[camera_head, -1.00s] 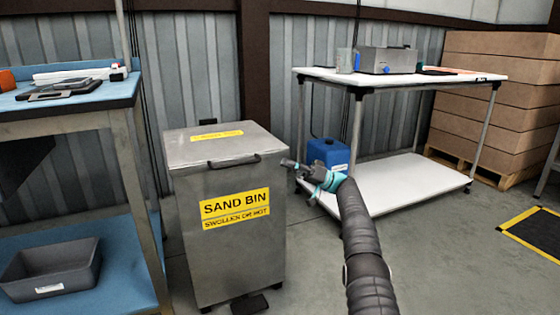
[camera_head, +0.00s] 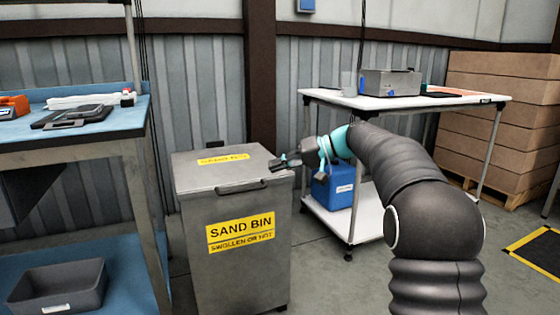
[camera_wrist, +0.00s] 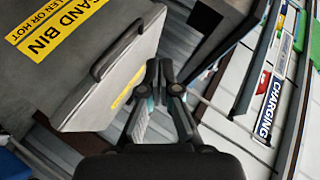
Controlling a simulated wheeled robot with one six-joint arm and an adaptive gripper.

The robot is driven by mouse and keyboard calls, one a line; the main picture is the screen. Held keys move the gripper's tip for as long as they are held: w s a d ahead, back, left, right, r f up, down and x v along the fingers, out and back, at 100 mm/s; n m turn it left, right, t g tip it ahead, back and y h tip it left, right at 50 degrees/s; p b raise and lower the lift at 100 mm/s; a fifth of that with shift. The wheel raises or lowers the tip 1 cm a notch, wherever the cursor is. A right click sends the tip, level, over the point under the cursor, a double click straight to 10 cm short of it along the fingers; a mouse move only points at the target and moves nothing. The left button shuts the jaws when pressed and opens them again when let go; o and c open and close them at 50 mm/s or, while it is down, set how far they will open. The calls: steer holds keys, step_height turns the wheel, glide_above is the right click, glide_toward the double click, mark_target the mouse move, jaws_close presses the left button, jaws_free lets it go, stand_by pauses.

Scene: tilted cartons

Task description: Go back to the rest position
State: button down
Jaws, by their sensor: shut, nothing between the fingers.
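My gripper (camera_head: 277,163) is shut and empty. In the head view it is raised at the right edge of the sand bin's lid, near the bin's handle; I cannot tell whether it touches. My gripper also shows in the wrist view (camera_wrist: 160,68), its two fingertips together. The sand bin (camera_head: 240,275) is a grey metal box with a yellow "SAND BIN / SWOLLEN OR HOT" label, and its lid is closed. In the wrist view the sand bin (camera_wrist: 75,75) fills the upper left, tilted. My dark, sleeved arm reaches in from the lower right of the head view.
A blue workbench (camera_head: 85,122) stands on the left, with a grey tub (camera_head: 58,290) on its lower shelf. A white table (camera_head: 420,102) stands behind my arm, with a blue container (camera_head: 333,192) on its lower shelf. Stacked cartons (camera_head: 510,120) are at the right. A "CHARGING" sign (camera_wrist: 268,105) shows in the wrist view.

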steer(key=s+d+f+m+t+h+p, duration=0.1)
steer(key=s+d+h, duration=0.25)
steer(key=s, duration=0.75)
steer(key=s+d+m+h+p, duration=0.2)
steer(key=s+d+h, duration=0.15)
steer(key=s, duration=0.85)
steer(key=s+d+f+t+h+p, duration=0.1)
steer(key=s+d+f+h, duration=0.2)
steer(key=s, duration=0.6)
steer(key=s+d+f+t+h+p, duration=0.1)
steer(key=s+d+f+h, duration=0.2)
steer(key=s+d+f, duration=0.3)
steer(key=shift+s+m, duration=0.3)
steer(key=shift+s, duration=1.4)
steer(key=shift+d+f, duration=0.1)
